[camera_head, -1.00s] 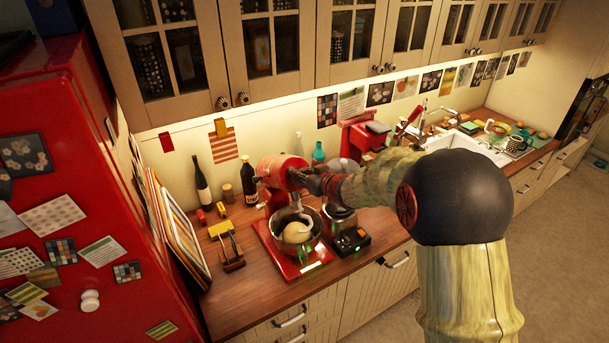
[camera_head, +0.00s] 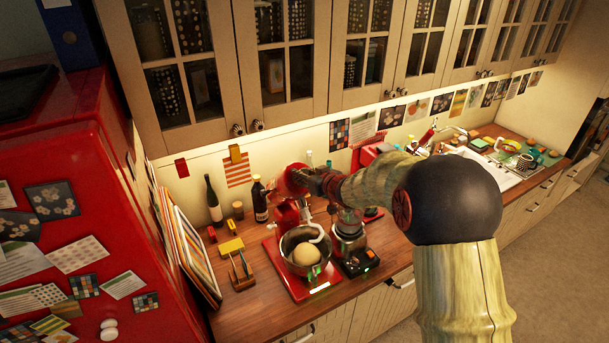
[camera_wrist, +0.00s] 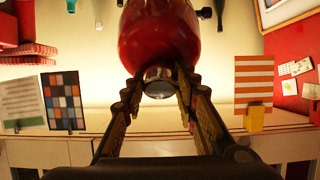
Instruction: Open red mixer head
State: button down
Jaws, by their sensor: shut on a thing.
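The red mixer (camera_head: 287,212) stands on its red base (camera_head: 318,285) on the wooden counter. Its head (camera_head: 291,180) is raised and tilted back above the bowl. The metal bowl (camera_head: 287,250) sits on the base with a pale ball of dough (camera_head: 306,255) in it, and the white hook (camera_head: 317,232) hangs above the dough. My gripper (camera_head: 308,178) is at the front end of the head. In the wrist view the red head (camera_wrist: 158,40) fills the top middle, and my gripper (camera_wrist: 158,85) is shut on its silver end knob (camera_wrist: 159,82).
A black appliance with a metal jar (camera_head: 348,240) stands close right of the mixer. Dark bottles (camera_head: 214,200) and small yellow items (camera_head: 231,246) stand to the left. Wall cabinets (camera_head: 280,60) overhang the counter. A red fridge (camera_head: 60,200) is at far left.

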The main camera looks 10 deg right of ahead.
dwell(0.3)
jog(key=c, duration=1.4)
grip_release()
jog(key=shift+w+f, duration=0.1)
jog(key=shift+f, duration=0.1)
jog(key=v, duration=1.2)
jog(key=shift+r, duration=0.1)
